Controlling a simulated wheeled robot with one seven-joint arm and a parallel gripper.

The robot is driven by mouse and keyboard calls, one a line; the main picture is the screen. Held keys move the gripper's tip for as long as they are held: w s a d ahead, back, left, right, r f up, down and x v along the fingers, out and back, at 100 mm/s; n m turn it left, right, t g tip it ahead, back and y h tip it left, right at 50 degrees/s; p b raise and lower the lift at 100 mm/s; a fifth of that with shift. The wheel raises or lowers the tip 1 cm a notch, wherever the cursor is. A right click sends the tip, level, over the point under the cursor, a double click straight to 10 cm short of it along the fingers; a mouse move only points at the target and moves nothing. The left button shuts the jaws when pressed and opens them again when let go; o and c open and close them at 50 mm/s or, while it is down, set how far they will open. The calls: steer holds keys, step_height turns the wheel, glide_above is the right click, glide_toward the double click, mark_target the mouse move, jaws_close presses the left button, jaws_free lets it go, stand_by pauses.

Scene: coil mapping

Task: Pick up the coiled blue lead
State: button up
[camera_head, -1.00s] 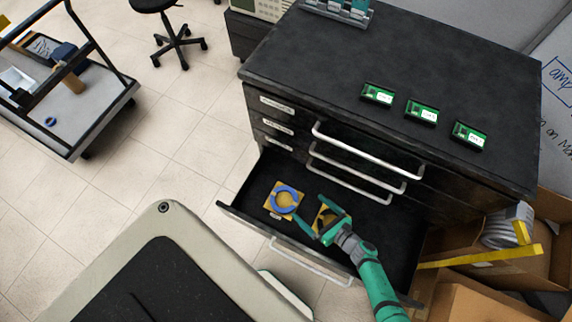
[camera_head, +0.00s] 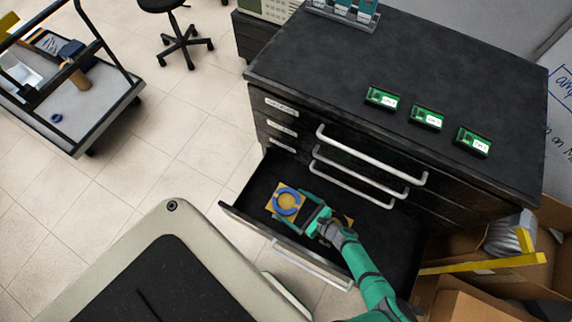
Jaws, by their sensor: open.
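The coiled blue lead (camera_head: 287,201) is a blue ring lying on a yellow-tan square (camera_head: 272,208) in the open bottom drawer (camera_head: 252,222) of the black cabinet. My green gripper (camera_head: 298,212) is in the drawer, at the right side of the coil. Its jaws are open, with the fingers pointing left toward the coil's edge. I cannot tell whether they touch it. A second tan piece (camera_head: 347,219) lies partly hidden behind my gripper.
Three green circuit boards (camera_head: 427,117) lie on the cabinet top (camera_head: 330,70). Drawer handles (camera_head: 368,158) jut out above the open drawer. Cardboard boxes (camera_head: 450,306) with a yellow strip and grey coil stand at the right. A trolley (camera_head: 110,110) stands at the left.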

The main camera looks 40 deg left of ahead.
mark_target(279, 196)
steer(key=shift+x, duration=2.15)
steer(key=shift+r, duration=0.1)
steer(key=c, duration=0.9)
